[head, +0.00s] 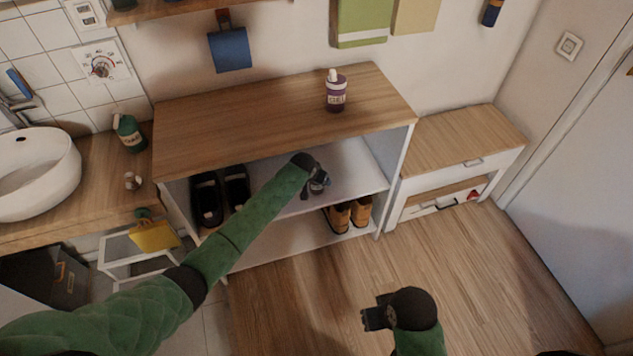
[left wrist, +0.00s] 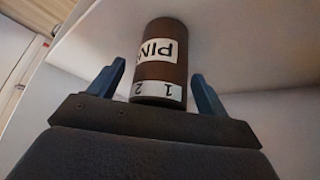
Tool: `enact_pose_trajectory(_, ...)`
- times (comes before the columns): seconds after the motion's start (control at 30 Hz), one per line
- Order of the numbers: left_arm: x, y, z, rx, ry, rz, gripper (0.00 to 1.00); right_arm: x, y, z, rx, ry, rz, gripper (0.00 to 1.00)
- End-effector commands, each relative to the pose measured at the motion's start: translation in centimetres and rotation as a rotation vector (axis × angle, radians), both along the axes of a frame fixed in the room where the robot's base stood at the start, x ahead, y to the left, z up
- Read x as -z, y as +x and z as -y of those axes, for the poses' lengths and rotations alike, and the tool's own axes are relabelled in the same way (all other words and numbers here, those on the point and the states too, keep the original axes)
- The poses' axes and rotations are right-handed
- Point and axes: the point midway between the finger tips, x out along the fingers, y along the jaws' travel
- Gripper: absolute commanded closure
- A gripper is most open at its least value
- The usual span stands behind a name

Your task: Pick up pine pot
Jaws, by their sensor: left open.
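The pine pot (left wrist: 160,65) is a brown cylinder with white labels, one reading "PIN" and one showing digits, and it appears upside down in the left wrist view. It is between the two blue fingers of my left gripper (left wrist: 157,85), which is open, with gaps on both sides. In the head view my left gripper (head: 318,183) reaches into the upper compartment of the shoe shelf (head: 270,115). The pot is hard to tell apart from the gripper there. My right gripper (head: 374,313) is over the floor, away from the shelf; its jaw state is unclear.
A purple bottle (head: 336,92) stands on the shelf top. Dark shoes (head: 207,198) sit left of my left forearm, and brown boots (head: 348,215) sit below. A low cabinet (head: 455,150) is at right, a sink (head: 40,170) at left. The floor at right is clear.

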Motion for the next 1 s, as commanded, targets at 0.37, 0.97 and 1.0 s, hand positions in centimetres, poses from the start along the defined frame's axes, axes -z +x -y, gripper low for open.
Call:
enact_pose_trajectory(0.37,0.0,0.0,0.0,0.0,0.0,0.0,0.58,0.3,0.1,0.0,-0.001,-0.001,-0.006,0.64)
enact_pose_trajectory(0.97,-2.2,0.1,0.0,0.0,-0.001,0.003,0.74,1.0,0.2,-0.4,-0.006,0.01,0.008,0.64)
enact_pose_trajectory(1.0,-2.8,0.1,0.0,0.0,-0.002,0.004,0.74,1.3,0.2,-0.5,-0.008,0.013,0.012,0.64)
